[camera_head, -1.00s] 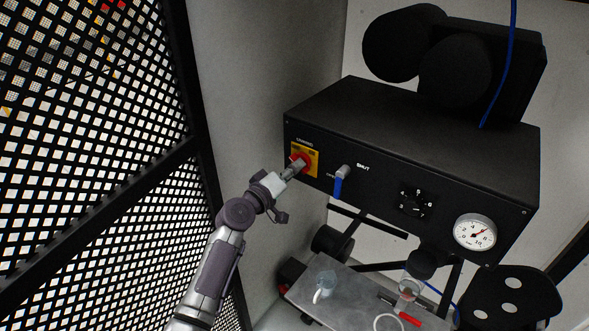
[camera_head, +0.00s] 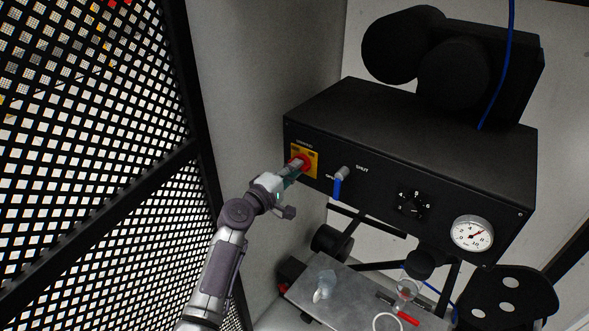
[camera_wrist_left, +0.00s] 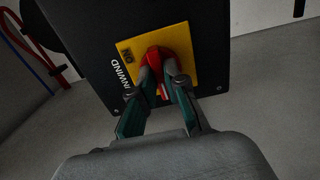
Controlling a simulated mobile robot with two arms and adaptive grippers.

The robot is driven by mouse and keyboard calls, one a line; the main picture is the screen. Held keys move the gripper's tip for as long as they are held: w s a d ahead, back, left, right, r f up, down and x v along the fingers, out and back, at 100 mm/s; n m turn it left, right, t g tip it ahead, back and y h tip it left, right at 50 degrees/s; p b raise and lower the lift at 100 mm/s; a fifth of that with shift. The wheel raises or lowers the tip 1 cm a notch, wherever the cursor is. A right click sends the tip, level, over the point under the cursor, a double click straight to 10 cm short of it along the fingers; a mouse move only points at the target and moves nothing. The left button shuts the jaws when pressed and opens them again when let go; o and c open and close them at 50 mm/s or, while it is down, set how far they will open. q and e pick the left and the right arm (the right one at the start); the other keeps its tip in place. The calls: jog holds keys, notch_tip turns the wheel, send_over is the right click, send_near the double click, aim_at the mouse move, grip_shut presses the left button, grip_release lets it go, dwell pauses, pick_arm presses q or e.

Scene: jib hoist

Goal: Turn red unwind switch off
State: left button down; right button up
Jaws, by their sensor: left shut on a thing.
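The red unwind switch (camera_head: 304,161) is a rotary knob on a yellow plate (camera_head: 311,166) at the left end of the black box's front panel. My right gripper is out of view.
A blue-handled valve (camera_head: 338,185) marked OPEN and SHUT is just right of the switch. A black dial (camera_head: 414,204) and a white gauge (camera_head: 473,234) lie further right. A perforated black screen (camera_head: 90,130) stands left. A metal tray (camera_head: 345,295) with small items is below.

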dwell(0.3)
pick_arm(q)
jog(key=c, duration=1.2)
grip_release()
jog(key=v, duration=1.2)
notch_tip(320, 180, down, 21)
jog(key=s+a+m+g+y, duration=0.1)
jog(key=s+a+g+y, duration=0.2)
jog(key=y, duration=0.1)
jog(key=s+a+f+m+g+y+b, duration=0.1)
jog(key=s+a+f+m+g+y, duration=0.1)
jog(key=s+f, duration=0.65)
jog(key=s+a+f+m+g+y+b, duration=0.15)
jog(key=s+f, duration=0.25)
jog(key=f, duration=0.9)
jog(key=s+a+f+m+g+y, duration=0.1)
jog(key=s+f, duration=0.5)
jog(key=s, duration=0.6)
jog(key=s+a+f+m+g+y, duration=0.1)
jog(key=s+a+f+m+g, duration=0.2)
jog(key=s, duration=1)
jog(key=s+a+f+m+g+y, duration=0.1)
jog(key=s+a+f+m+g, duration=0.2)
jog(key=s+f, duration=0.8)
jog(key=shift+s+a+m+b, duration=0.4)
jog(key=shift+s+a+m, duration=0.25)
jog(key=shift+a+m, duration=0.45)
